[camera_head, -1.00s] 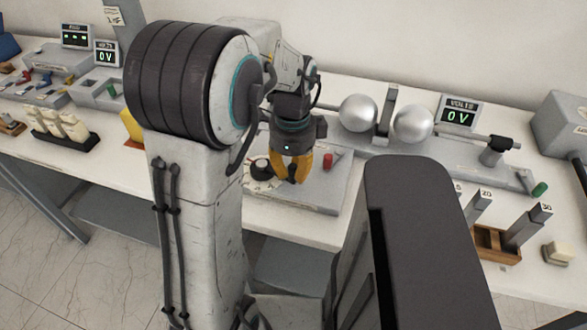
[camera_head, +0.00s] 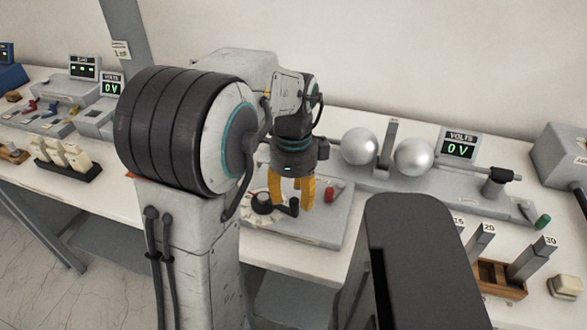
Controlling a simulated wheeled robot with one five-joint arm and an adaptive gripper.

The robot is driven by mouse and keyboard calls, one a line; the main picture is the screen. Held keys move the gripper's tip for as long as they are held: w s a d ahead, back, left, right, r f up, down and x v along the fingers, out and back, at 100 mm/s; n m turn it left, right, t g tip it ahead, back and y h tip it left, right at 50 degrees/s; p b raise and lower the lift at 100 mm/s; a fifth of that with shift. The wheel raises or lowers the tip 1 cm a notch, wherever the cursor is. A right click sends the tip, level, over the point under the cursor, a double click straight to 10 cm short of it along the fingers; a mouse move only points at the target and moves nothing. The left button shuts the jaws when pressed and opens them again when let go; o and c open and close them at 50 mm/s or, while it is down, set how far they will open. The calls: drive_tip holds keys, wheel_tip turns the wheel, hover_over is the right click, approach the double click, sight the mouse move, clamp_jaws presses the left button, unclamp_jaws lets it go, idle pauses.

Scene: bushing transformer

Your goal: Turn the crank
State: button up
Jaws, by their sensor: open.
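The black crank (camera_head: 266,203) sits on a pale round dial on a grey panel (camera_head: 318,226) in the middle of the table. Its arm reaches right to a dark handle end. My gripper (camera_head: 291,200) points down over the crank's right side. Its two yellow fingers are spread apart, one on each side of the handle end as seen here. I cannot tell whether they touch it. Part of the dial is hidden behind my arm.
A red-topped control (camera_head: 334,190) stands just right of my gripper. Behind are two silver spheres (camera_head: 412,157) and a VOLTS display (camera_head: 458,146) reading 0. A wooden tray (camera_head: 501,286) is at the right. White switches (camera_head: 66,153) stand at the left.

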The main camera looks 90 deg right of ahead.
wheel_tip(320, 180, up, 9)
drive_tip(key=shift+f, duration=0.15)
idle(1.0)
